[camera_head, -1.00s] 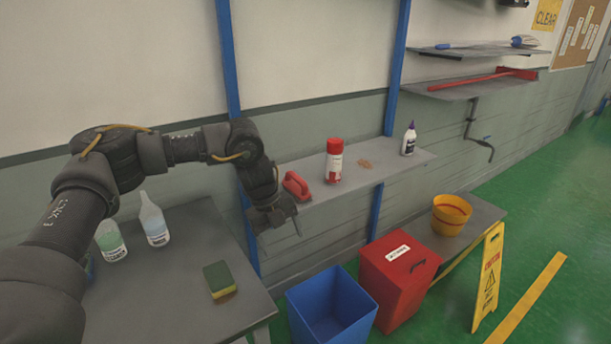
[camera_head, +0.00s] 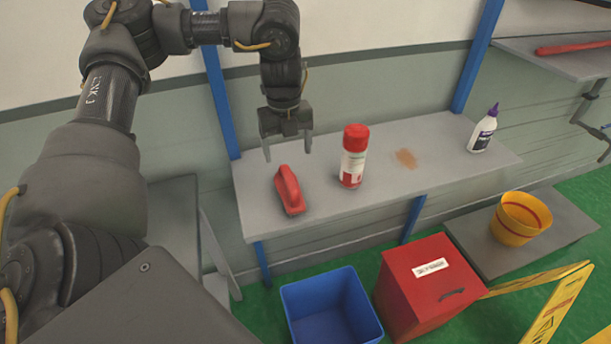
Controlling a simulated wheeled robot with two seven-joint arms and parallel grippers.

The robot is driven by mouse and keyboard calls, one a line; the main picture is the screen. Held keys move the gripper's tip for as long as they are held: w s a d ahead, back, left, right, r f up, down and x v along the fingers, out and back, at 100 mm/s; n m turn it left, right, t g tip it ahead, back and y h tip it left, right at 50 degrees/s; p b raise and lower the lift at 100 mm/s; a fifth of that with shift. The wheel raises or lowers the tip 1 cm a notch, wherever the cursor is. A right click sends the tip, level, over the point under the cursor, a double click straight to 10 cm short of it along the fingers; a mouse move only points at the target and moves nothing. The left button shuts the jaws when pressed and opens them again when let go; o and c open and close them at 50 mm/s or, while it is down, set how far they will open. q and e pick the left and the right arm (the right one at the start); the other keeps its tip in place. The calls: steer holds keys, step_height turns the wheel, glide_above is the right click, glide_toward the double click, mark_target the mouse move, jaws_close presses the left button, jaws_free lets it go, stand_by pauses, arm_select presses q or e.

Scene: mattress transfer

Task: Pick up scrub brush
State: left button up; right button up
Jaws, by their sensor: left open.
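The scrub brush (camera_head: 289,190) is red with an arched handle. It lies near the left end of a grey wall shelf (camera_head: 345,208). My left gripper (camera_head: 288,155) points down with its two fingers apart and nothing between them. In the picture it shows just above the brush and appears clear of it. My right gripper is not in view.
A red-capped spray can (camera_head: 353,157) stands right of the brush. Beyond it are a brown stain (camera_head: 406,159) and a white bottle (camera_head: 483,129). Below are a blue bin (camera_head: 331,309), a red box (camera_head: 429,283) and a yellow bucket (camera_head: 520,218).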

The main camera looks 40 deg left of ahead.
mark_target(287, 178)
arm_select(q)
steer(key=s+f, duration=0.3)
steer(key=shift+s+d+f, duration=0.1)
steer(key=shift+d+f, duration=0.1)
steer(key=shift+d, duration=0.05)
steer(key=w+f, duration=0.2)
steer(key=shift+w+f, duration=0.15)
steer(key=shift+w, duration=0.25)
steer(key=shift+s, duration=0.25)
steer(key=shift+s+d+f, duration=0.15)
steer(key=shift+s+f, duration=0.4)
steer(key=shift+f, duration=0.3)
steer(key=f, duration=0.2)
steer(key=shift+w+f, duration=0.3)
steer(key=shift+w, duration=0.05)
steer(key=shift+f, duration=0.25)
steer(key=shift+s, duration=0.15)
steer(key=c, duration=1.1)
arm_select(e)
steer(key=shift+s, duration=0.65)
